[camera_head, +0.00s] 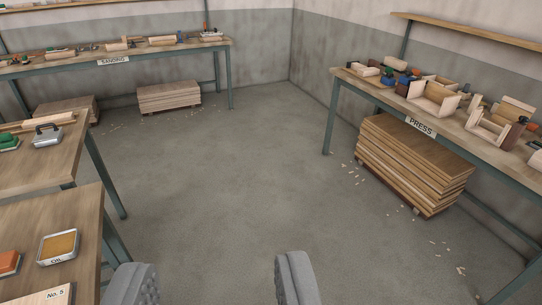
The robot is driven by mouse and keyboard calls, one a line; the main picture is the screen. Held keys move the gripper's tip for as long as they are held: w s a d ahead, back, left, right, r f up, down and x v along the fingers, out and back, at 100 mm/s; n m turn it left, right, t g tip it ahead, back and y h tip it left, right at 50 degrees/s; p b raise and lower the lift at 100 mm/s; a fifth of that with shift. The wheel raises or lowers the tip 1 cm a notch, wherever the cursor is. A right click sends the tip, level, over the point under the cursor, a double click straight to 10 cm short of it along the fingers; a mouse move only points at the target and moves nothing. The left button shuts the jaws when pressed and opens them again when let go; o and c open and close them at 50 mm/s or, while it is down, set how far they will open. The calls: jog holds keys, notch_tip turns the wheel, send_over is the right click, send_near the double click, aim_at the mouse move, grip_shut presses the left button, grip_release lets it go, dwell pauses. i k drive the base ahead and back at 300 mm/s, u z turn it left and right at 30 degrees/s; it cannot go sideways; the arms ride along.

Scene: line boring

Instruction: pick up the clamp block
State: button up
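My gripper (217,264) shows at the bottom edge as two grey ridged fingers set wide apart. It is open, with only bare floor visible between the fingers. I cannot pick out the clamp block with certainty. Several small wooden pieces and tools lie on the press table (421,125) at the right, too small to name surely. My gripper is well apart from that table.
The sanding table (114,61) at the back left holds wooden parts. Nearer left tables carry an oil tin (58,246) and a green-based block (9,142). Board stacks (411,164) (168,96) stand under the tables. The middle floor (225,170) is clear.

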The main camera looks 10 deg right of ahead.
aim_at(371, 63)
jog(key=z, duration=0.1)
jog(key=i, duration=1.4)
jog(key=z, duration=0.25)
jog(key=i, duration=1.45)
jog(key=z, duration=0.35)
jog(key=i, duration=4.3)
jog(key=z, duration=0.05)
